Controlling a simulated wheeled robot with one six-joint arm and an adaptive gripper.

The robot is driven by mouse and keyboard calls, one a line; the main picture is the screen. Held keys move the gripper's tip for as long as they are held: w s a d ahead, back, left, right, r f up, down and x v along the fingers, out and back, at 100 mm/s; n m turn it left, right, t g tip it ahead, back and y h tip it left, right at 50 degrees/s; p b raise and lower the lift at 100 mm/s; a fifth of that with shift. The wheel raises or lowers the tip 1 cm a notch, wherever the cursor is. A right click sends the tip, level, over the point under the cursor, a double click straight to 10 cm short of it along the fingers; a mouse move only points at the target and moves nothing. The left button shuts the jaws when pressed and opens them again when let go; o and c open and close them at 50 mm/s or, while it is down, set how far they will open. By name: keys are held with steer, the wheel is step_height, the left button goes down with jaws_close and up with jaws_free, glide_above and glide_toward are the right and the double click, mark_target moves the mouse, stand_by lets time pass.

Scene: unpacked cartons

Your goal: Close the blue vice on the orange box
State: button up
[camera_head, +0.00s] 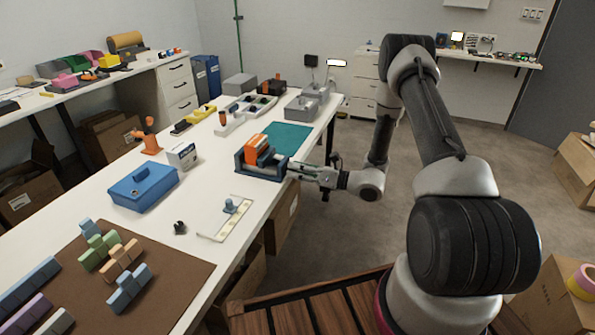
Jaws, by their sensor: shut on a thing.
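The blue vice (248,172) stands near the right edge of the white table. The orange box (258,147) sits upright between its jaws. Whether both jaws touch the box is too small to tell. My gripper (296,171) reaches in from the right at the vice's near right end, by its handle side. It is shut on a part of the vice there, most likely the handle. The fingertips and the handle are small and partly hidden by the gripper itself.
A teal mat (287,136) lies behind the vice. A blue cash box (143,187), a small white box (182,156) and an orange clamp (148,138) stand to the left. A white L-shaped strip (226,222) lies in front. A brown mat (130,285) holds several coloured blocks.

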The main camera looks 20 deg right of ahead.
steer(key=shift+f+m, duration=0.2)
steer(key=shift+m, duration=4.1)
steer(key=shift+m, duration=0.3)
steer(key=o, duration=1)
steer(key=shift+d, duration=0.2)
steer(key=v, duration=1.1)
steer(key=shift+s+d, duration=0.25)
steer(key=shift+d, duration=0.05)
steer(key=shift+d, duration=0.1)
